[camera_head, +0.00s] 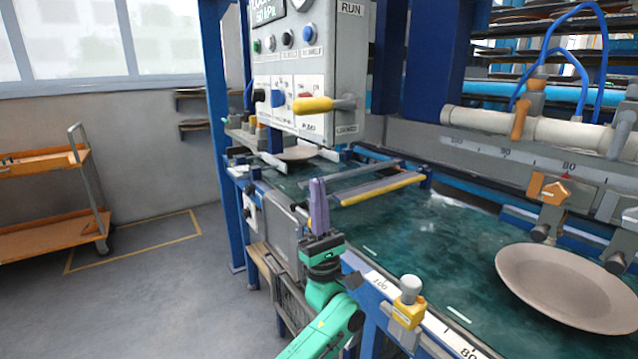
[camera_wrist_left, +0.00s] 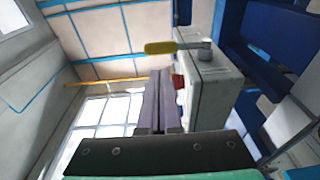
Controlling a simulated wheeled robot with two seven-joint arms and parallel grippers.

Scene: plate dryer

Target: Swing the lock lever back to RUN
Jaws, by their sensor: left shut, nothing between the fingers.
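The lock lever (camera_head: 314,104) has a yellow grip and a grey pivot on the side of the grey control box (camera_head: 348,60). Its grip points left, roughly level, between the RUN label above and a lower label that reads like LOCKED. The lever also shows in the left wrist view (camera_wrist_left: 162,47), beyond the fingertips. My left gripper (camera_head: 318,184) is shut and empty, with its purple fingers pointing up. It stands below the lever in the picture and apart from it. In the left wrist view the fingers (camera_wrist_left: 157,76) are together. My right gripper is in neither view.
A green belt (camera_head: 400,240) carries a beige plate (camera_head: 565,287) at the right; another plate (camera_head: 298,153) lies under the box. A yellow-edged bar (camera_head: 380,189) crosses the belt. A yellow clamp (camera_head: 408,312) stands on the near rail. A blue post (camera_head: 222,120) rises left of the box.

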